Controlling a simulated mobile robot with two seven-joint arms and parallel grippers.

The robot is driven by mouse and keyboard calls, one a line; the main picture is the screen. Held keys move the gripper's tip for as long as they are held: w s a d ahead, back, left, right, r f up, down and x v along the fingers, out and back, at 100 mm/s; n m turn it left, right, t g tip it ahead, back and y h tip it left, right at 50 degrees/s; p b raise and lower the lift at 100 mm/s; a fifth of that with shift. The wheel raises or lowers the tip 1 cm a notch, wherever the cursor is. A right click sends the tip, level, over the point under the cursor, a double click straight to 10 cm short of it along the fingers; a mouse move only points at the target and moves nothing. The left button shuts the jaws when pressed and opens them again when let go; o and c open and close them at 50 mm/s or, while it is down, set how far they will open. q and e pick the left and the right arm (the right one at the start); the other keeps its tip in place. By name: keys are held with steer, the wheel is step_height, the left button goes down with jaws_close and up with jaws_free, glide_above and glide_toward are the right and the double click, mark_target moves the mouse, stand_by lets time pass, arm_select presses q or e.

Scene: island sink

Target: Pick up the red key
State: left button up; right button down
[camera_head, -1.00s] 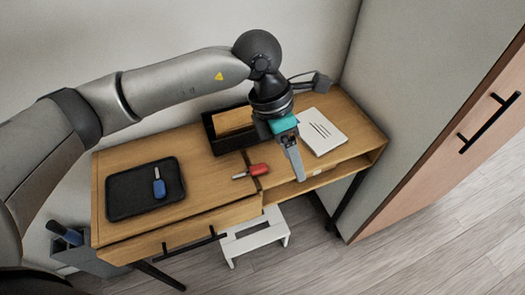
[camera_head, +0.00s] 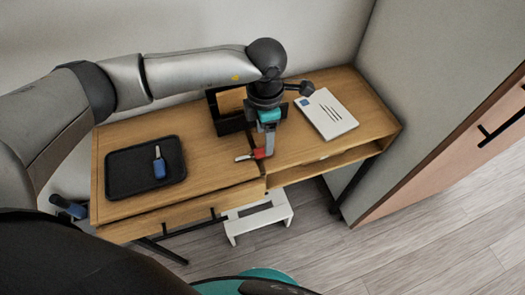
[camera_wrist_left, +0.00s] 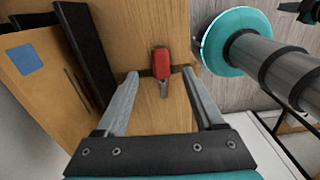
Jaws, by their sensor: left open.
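The red key (camera_wrist_left: 161,64) lies on the wooden desk, with a red head and a grey metal shaft. In the left wrist view it sits between and just beyond the fingertips of my open left gripper (camera_wrist_left: 163,80), apart from both fingers. In the head view the red key (camera_head: 258,154) is partly covered by my left gripper (camera_head: 268,145), which points down over it. My right gripper is not in view.
A black tray (camera_head: 120,180) with a blue key (camera_head: 159,163) on it lies on the left of the desk (camera_head: 205,165). A white stool (camera_head: 283,204) stands below the desk's front edge.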

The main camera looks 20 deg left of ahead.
mark_target(263, 150)
arm_select(q)
steer(key=f, duration=0.5)
steer(key=shift+s+a, duration=0.2)
steer(key=shift+c, duration=0.3)
jaws_close()
